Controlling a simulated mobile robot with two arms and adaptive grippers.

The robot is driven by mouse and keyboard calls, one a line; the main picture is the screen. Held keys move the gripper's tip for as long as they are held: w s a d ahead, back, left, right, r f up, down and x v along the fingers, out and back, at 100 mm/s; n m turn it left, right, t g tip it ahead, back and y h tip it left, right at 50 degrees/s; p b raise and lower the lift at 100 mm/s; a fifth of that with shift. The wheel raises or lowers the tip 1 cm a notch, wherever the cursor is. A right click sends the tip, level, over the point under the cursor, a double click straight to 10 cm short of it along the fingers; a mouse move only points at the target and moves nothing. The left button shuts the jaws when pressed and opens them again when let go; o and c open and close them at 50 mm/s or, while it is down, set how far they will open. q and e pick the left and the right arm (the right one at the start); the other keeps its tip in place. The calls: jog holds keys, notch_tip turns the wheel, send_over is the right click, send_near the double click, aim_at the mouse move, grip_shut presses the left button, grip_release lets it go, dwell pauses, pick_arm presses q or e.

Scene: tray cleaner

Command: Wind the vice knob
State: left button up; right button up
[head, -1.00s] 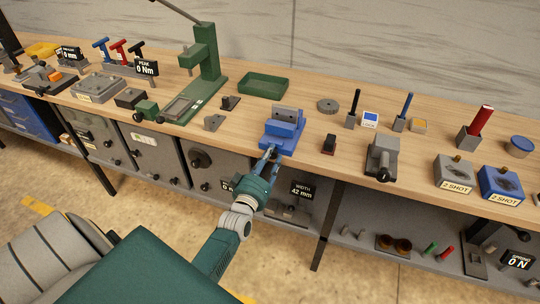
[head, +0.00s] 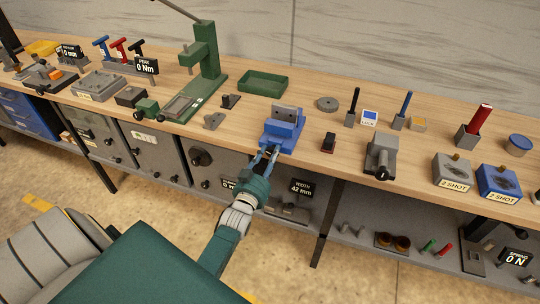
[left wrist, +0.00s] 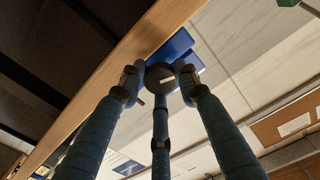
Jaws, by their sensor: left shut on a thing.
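The blue vice (head: 280,133) with grey jaws stands at the front edge of the wooden bench in the head view. Its blue body also shows in the left wrist view (left wrist: 176,47). My left gripper (head: 269,152) reaches up to the vice's front from below. In the left wrist view the dark round knob (left wrist: 158,75), with a pale mark on its face, sits between the fingertips, and the gripper is shut on it. The fingers partly hide the knob in the head view. My right gripper is not in view.
A sign under the bench reads width 42 mm (head: 302,188). A small dark and red block (head: 328,142) and a grey vice-like device (head: 381,155) stand right of the vice. A green tray (head: 263,84) lies behind. Grey cabinets (head: 215,165) stand below on the left.

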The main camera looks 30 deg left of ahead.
pick_arm(q)
jog(key=shift+s+f, duration=0.1)
jog(key=shift+f, duration=0.15)
dwell(0.3)
jog(key=o, duration=1.1)
jog(key=shift+c, duration=0.2)
jog(key=shift+o, duration=0.4)
jog(key=shift+r, duration=0.1)
jog(key=v, duration=1.2)
